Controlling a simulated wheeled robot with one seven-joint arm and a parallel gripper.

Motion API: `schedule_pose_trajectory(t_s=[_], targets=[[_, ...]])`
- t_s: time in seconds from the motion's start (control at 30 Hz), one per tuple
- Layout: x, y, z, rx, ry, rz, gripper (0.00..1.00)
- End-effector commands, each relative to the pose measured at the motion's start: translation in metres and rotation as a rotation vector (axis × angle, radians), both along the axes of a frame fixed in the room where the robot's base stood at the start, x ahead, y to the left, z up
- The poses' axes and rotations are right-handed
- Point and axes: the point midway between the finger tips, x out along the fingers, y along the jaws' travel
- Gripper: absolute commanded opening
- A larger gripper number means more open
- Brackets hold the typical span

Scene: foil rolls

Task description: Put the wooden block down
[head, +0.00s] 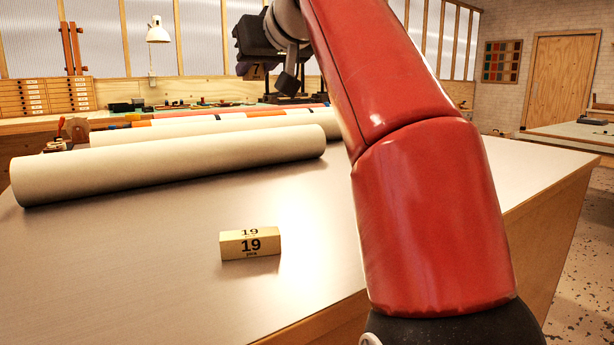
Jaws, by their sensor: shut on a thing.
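My gripper (268,74) is at the top of the head view, above the far part of the table, with its dark fingers pointing down. It is shut on a small brown wooden block (255,73), which is held above the rolls and partly hidden by the fingers. A dark mark shows on the block's face but is too small to read. Another wooden block (250,244), marked 19, rests on the table (150,265) near its front edge, apart from my gripper.
A long cream roll (170,168) lies across the table, with more rolls (215,131) behind it. A white lamp (157,32) and a drawer cabinet (45,96) stand at the back left. My red arm hides part of the table's right side. Bare tabletop surrounds the block marked 19.

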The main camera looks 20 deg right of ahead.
Motion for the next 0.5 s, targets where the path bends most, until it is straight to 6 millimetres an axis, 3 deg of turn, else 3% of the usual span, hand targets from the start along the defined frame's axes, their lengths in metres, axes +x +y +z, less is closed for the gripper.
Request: schedule_pose_trajectory(t_s=[0.2, 0.5], targets=[[-0.001, 0.0, -0.03, 0.001, 0.003, 0.001, 0.01], [-0.001, 0.001, -0.118, 0.001, 0.004, 0.0, 0.01]])
